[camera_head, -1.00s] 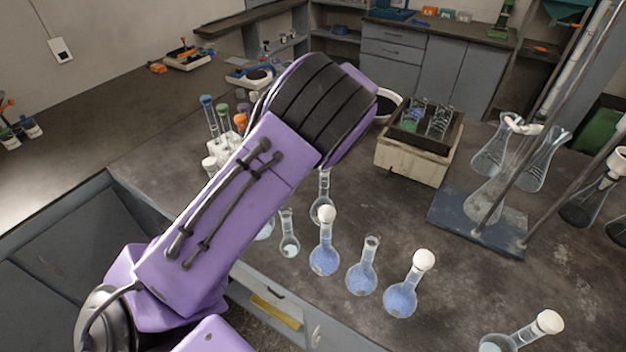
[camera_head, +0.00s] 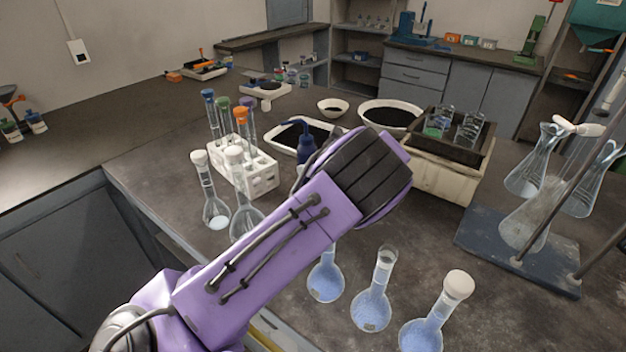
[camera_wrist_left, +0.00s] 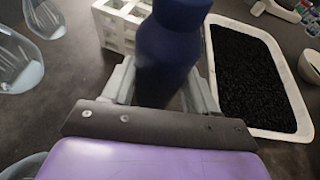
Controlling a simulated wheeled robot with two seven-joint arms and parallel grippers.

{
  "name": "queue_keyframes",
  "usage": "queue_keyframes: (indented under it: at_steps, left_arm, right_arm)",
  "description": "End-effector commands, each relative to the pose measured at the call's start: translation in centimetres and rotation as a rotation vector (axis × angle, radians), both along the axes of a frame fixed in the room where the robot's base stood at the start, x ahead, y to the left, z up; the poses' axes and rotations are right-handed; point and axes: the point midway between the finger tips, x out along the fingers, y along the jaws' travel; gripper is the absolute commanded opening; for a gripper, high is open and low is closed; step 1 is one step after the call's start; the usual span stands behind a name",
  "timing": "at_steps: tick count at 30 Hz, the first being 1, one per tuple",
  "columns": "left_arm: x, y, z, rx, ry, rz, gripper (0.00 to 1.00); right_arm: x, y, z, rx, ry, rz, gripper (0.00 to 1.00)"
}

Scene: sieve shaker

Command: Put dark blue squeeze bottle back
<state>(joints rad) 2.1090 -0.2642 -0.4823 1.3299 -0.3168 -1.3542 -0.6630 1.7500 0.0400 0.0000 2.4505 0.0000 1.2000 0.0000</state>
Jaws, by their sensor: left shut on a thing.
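The dark blue squeeze bottle (camera_head: 307,148) shows just beyond my left wrist in the head view, its lower part hidden by my arm. In the left wrist view the bottle (camera_wrist_left: 172,45) stands between the two fingers of my left gripper (camera_wrist_left: 160,85), which is shut on it. The bottle's top is cut off by the frame edge. I cannot tell whether its base touches the bench. The fingers are hidden in the head view. My right gripper is not in view.
A white tray of black grains (camera_head: 284,142) is right beside the bottle. A white test-tube rack (camera_head: 262,182) stands left of it. Flasks with blue contents (camera_head: 371,308) stand in front of my arm. A beige box (camera_head: 440,178) is at right.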

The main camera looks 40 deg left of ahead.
Motion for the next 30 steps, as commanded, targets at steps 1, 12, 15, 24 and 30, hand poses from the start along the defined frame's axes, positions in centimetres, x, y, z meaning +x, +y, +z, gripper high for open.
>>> queue_keyframes:
  at_steps: [1, 12, 15, 24, 30]
  left_arm:
    - [0.0, 0.0, -0.4, 0.001, 0.000, 0.000, 0.43]
    - [0.0, 0.0, -4.5, 0.001, -0.003, 0.000, 0.43]
    - [0.0, 0.0, -4.6, -0.001, -0.002, 0.001, 0.65]
    - [0.0, 0.0, -4.5, -0.001, -0.002, 0.000, 0.86]
    - [0.4, -1.6, -3.5, 0.002, -0.002, -0.003, 0.86]
  right_arm:
    - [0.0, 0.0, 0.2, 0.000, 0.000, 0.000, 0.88]
    - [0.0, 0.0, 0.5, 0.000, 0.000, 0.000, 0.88]
    - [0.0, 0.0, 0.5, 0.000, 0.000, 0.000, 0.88]
    - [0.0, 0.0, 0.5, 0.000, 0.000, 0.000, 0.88]
    - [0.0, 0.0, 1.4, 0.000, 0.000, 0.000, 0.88]
